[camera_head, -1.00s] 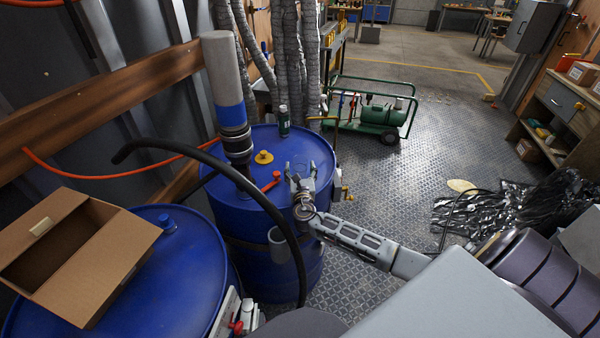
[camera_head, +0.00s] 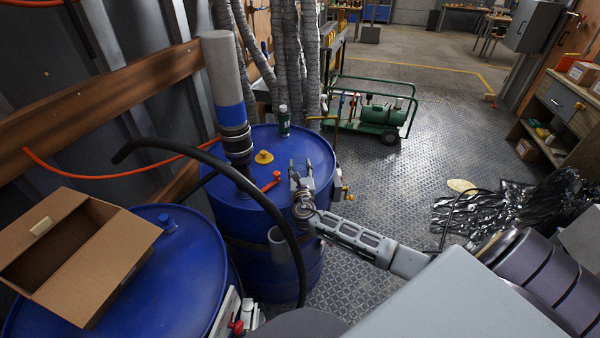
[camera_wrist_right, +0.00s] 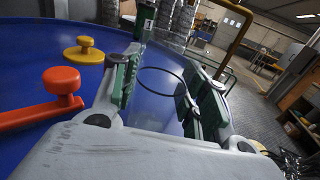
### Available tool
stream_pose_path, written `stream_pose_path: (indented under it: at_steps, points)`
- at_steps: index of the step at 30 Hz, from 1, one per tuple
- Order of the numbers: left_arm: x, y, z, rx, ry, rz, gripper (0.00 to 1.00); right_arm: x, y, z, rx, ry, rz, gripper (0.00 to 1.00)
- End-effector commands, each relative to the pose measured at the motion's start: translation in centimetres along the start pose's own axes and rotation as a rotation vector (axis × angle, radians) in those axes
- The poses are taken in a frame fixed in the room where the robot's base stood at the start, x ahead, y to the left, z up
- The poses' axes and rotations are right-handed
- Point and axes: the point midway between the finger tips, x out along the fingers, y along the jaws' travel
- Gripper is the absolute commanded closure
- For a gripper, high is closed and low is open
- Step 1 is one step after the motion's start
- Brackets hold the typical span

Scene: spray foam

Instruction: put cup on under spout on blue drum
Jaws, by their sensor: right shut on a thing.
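The blue drum (camera_head: 252,158) stands at the centre of the head view. A brass spout (camera_head: 321,118) reaches over its far right rim. The spout also shows as a bent pipe at the top of the wrist view (camera_wrist_right: 238,33). My right gripper (camera_head: 301,168) is over the drum's near right part, short of the spout. In the wrist view its fingers (camera_wrist_right: 160,84) are shut on a clear cup (camera_wrist_right: 158,98), seen mainly by its dark round rim. The cup is hard to make out in the head view. My left gripper is not in view.
On the drum are a red handle (camera_head: 271,181), a yellow cap (camera_head: 264,157), a dark green can (camera_head: 284,121) and a tall grey-blue pump (camera_head: 226,80). A black hose (camera_head: 258,192) arches in front. A cardboard box (camera_head: 115,255) lies on another blue drum (camera_head: 185,250).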

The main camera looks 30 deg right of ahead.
Motion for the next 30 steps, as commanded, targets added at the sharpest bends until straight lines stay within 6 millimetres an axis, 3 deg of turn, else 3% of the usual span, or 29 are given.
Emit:
stream_pose_path:
  at_steps: [14,30]
  points:
    - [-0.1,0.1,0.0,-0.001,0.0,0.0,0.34,0.0,0.0,1.1,0.001,-0.001,0.0,0.8]
    - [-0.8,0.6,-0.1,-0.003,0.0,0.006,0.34,0.0,0.0,8.4,0.001,-0.004,0.0,0.8]
